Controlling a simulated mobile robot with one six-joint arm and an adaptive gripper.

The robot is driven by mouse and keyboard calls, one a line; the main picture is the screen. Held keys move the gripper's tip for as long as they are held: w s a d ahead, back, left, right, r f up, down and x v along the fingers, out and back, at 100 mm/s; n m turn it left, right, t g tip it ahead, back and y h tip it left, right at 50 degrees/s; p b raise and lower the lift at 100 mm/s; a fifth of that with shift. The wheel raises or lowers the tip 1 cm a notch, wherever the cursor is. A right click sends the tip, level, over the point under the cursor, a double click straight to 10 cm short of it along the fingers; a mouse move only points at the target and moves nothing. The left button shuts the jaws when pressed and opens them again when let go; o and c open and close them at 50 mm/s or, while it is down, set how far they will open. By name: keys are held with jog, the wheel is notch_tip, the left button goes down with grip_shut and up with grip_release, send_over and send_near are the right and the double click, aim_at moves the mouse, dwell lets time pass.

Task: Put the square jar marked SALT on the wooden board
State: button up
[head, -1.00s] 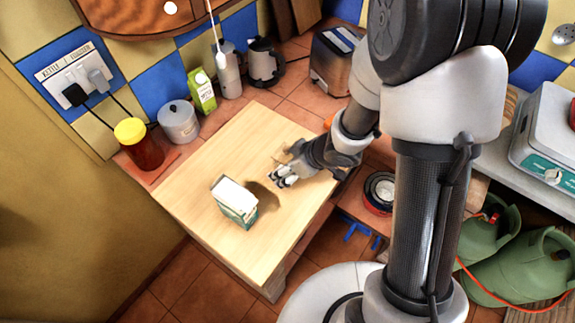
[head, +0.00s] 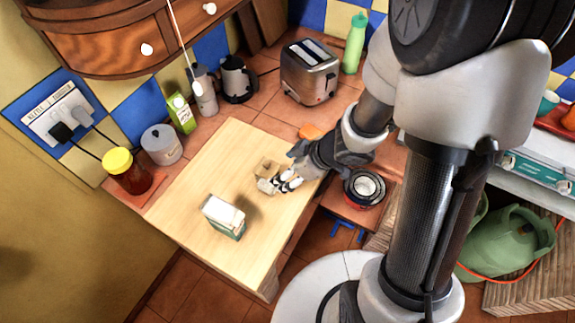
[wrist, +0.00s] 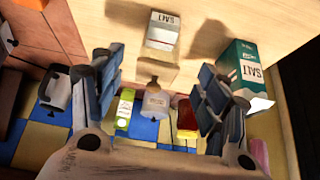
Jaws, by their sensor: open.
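The small square jar marked SALT (wrist: 163,38) stands on the pale wooden board (head: 215,165). In the head view the jar (head: 265,168) shows a tan top and is partly hidden by my gripper (head: 279,184). My gripper is open just to its right, low over the board. In the wrist view the jar appears beyond the gap between the spread fingers (wrist: 158,75), with clear space around it. A green and white carton (head: 224,216), also marked SALT in the wrist view (wrist: 245,75), stands nearer the board's front left.
A yellow-lidded red jar (head: 127,172), grey canister (head: 161,146), green carton (head: 181,114) and kettle (head: 237,80) line the wall behind the board. A toaster (head: 309,72) stands at the back. Black-and-red round containers (head: 364,187) sit right of the board. The board's left half is mostly bare.

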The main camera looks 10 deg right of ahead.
jog(key=d+r+m+t+h, duration=0.3)
jog(key=d+r+m+h, duration=0.35)
jog(key=d+r, duration=0.85)
jog(key=s+a+r+m+g, duration=0.1)
jog(key=s+a+r+m, duration=0.1)
jog(key=s, duration=0.6)
jog(key=s+a+r+m+g+y, duration=0.1)
jog(key=s+a+r+m, duration=0.1)
jog(key=s+a+r, duration=0.3)
jog(key=s, duration=0.2)
jog(key=shift+s+a+r, duration=0.25)
jog(key=shift+s, duration=0.15)
jog(key=shift+f, duration=0.1)
notch_tip(320, 180, down, 2)
jog(key=shift+f+b, duration=0.15)
jog(key=shift+b, duration=1.1)
